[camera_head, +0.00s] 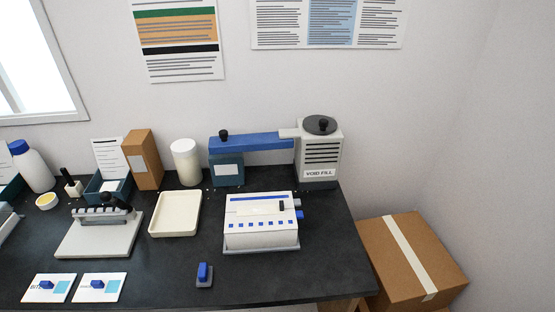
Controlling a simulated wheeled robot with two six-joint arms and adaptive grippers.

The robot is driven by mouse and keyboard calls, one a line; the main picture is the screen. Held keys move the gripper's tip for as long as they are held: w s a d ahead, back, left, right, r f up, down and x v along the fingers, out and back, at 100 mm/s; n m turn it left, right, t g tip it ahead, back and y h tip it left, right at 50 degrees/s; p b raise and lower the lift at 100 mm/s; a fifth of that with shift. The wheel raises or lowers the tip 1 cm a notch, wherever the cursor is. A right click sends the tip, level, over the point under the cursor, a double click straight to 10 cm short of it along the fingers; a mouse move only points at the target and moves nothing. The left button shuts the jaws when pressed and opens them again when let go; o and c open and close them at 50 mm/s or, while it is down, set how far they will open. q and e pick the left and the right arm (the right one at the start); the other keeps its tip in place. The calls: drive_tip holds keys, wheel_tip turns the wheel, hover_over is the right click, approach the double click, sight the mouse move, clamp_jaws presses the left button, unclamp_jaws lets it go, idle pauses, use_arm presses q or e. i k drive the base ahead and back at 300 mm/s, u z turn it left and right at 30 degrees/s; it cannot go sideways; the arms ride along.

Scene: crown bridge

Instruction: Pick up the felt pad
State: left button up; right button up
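I cannot tell for certain which thing is the felt pad. A small blue block on a dark grey base (204,274) stands alone near the table's front edge, left of the white boxy device. Two white cards (48,288) (101,287) lie at the front left, each with a dark blue shape and a light blue patch. A shallow cream tray (175,231) sits at mid-table, with no pad clearly visible in it. Neither of my grippers is in view.
A white device with blue buttons (260,222) stands right of the tray. Behind are a blue arm (250,142), a "VOID FILL" unit (319,155), a white jar (186,162) and a brown box (143,160). A taped carton (411,260) stands at the right. The front right tabletop is clear.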

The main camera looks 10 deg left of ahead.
sight(205, 276)
drive_tip(key=u, duration=0.5)
drive_tip(key=k, duration=0.3)
drive_tip(key=u, duration=0.65)
